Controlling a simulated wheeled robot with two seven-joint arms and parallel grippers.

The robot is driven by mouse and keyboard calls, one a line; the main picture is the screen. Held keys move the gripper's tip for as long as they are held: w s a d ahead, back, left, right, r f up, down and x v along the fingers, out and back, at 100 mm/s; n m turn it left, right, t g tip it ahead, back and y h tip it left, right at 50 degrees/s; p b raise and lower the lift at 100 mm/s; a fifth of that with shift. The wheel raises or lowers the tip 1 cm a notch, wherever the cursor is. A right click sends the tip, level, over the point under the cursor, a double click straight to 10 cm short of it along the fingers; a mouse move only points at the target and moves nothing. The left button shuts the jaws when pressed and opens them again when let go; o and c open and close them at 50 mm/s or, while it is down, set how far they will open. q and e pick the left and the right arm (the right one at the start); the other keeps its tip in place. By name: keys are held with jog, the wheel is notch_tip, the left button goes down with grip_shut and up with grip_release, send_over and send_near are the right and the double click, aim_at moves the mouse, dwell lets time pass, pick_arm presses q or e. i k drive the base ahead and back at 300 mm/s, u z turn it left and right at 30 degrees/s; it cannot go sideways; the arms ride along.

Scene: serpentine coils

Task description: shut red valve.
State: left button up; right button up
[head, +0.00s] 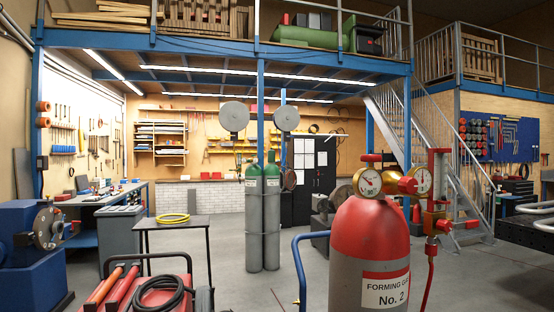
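A gas cylinder (370,240) with a red top and grey body stands in the right foreground. Its label reads "FORMING GAS No. 2". A red handle (372,157) sits on top of it, above a brass regulator with two round gauges, the left gauge (369,182) and the right gauge (423,180). A smaller red part (440,226) is on the fitting at the right, under an upright flow tube (438,172), with a red hose (429,275) running down. I cannot tell whether either red part is open or shut. Neither of my grippers is in view.
A blue tubular handle (298,262) rises left of the cylinder. A red cart with a black coiled cable (160,296) is at the lower left. A small table (172,223) holds a yellow coil. Two green-topped cylinders (253,225) stand behind. Grey floor (235,285) is open between them.

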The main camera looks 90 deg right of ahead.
aim_at(370, 158)
jog(key=z, duration=4.2)
